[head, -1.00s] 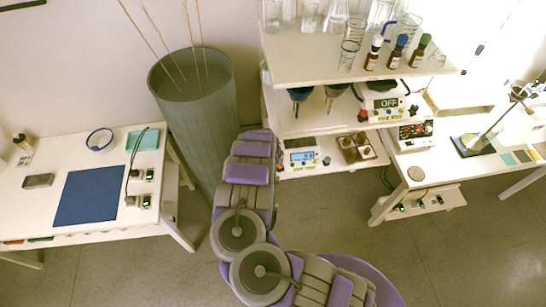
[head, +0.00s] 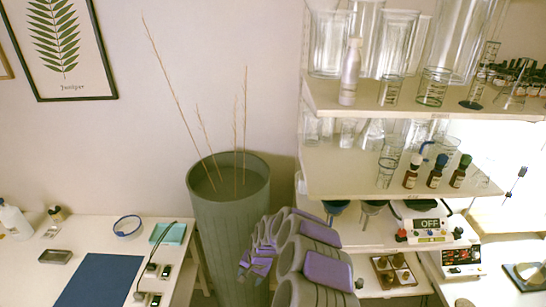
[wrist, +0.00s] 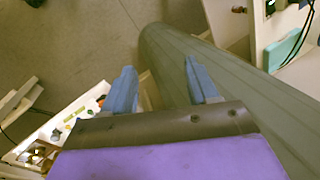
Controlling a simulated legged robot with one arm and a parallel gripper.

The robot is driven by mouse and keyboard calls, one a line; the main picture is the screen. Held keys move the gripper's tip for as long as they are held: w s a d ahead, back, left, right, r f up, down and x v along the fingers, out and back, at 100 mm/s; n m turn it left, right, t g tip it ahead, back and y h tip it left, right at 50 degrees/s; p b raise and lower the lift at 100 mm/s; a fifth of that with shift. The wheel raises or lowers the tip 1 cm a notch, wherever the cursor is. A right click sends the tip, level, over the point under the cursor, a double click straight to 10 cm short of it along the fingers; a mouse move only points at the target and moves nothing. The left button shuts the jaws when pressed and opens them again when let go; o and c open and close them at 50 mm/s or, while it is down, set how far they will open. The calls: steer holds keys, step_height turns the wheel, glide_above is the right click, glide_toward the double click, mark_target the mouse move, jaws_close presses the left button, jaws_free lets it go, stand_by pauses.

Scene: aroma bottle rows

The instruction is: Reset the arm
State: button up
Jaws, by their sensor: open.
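My gripper (wrist: 160,85) shows in the wrist view with its two blue fingers spread apart and nothing between them. The tall grey-green bin (wrist: 235,75) lies beyond the fingers. In the head view my purple and grey arm (head: 310,262) is bent up close at the bottom middle, in front of the bin (head: 230,225) and the lower shelves. My gripper's fingertips are hard to make out there.
A white table (head: 85,232) with a blue mat (head: 98,283) is at the left. A shelf unit (head: 330,180) with glassware and devices stands at the right. Thin sticks rise from the bin. Floor (wrist: 85,40) shows clear at the upper left of the wrist view.

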steer(key=s+d+r+n+g+y+b, duration=0.1)
steer(key=s+r+n+b, duration=0.15)
steer(key=s+r, duration=0.5)
steer(key=s+d+r+n+b, duration=0.1)
steer(key=s+r+n+b, duration=0.3)
steer(key=r, duration=0.6)
steer(key=s+d+m+h+b, duration=0.1)
steer(key=s+d+b, duration=0.1)
steer(key=s+d, duration=0.4)
steer(key=s+d+g+h+b, duration=0.1)
steer(key=s+d+b, duration=0.1)
steer(key=s+d, duration=0.5)
steer(key=s+d+r+m+h+b, duration=0.1)
steer(key=s+d, duration=0.6)
steer(key=s, duration=0.9)
steer(key=shift+s+m+g+h+b, duration=0.3)
steer(key=shift+s+m+h+b, duration=0.05)
steer(key=shift+h+b, duration=0.2)
